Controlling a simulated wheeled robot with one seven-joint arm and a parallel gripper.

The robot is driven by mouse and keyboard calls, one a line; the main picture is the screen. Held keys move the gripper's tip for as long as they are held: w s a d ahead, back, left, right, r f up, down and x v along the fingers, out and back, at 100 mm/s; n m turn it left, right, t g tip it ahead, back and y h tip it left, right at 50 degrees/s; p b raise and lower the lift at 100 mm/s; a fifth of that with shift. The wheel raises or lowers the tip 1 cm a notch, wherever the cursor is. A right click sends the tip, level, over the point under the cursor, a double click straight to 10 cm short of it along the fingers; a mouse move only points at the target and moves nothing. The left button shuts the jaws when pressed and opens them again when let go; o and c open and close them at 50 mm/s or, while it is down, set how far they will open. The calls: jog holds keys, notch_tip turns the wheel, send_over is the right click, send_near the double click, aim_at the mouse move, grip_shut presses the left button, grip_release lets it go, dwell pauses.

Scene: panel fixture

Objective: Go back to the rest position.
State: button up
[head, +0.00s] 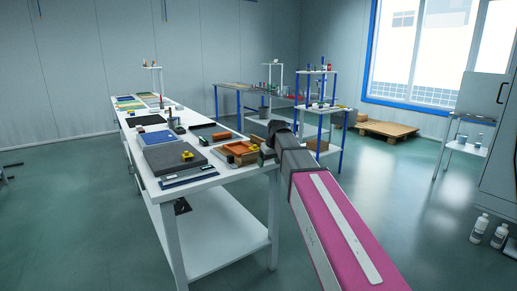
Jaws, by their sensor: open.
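My arm reaches from the bottom right toward the right edge of the long white table (221,178). My gripper (267,153) is the small dark end of the arm, near the table's right corner and beside an orange tray (238,148). It is open, and I see nothing held in it. Its fingertips are small and partly hidden by the arm, so I cannot tell whether they touch anything.
A blue-legged shelf stand (322,108) stands behind. A wooden pallet (387,129) lies farther back. Open floor (400,185) is at right.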

jog(key=s+d+f+m+g, duration=0.1)
jog(key=s+d+f, duration=0.3)
jog(key=s+f, duration=0.5)
jog(key=s+d+f+m+g+h, duration=0.1)
jog(key=s+d+f+m, duration=0.1)
jog(key=s+d+f, duration=0.3)
jog(key=s+d+f+m+g+h, duration=0.1)
jog(key=s+d+f, duration=0.4)
jog(key=s+f, duration=0.7)
notch_tip(320, 180, down, 3)
jog(key=shift+s+r+m, duration=0.1)
jog(key=shift+s+m, duration=0.3)
jog(key=shift+m, duration=0.4)
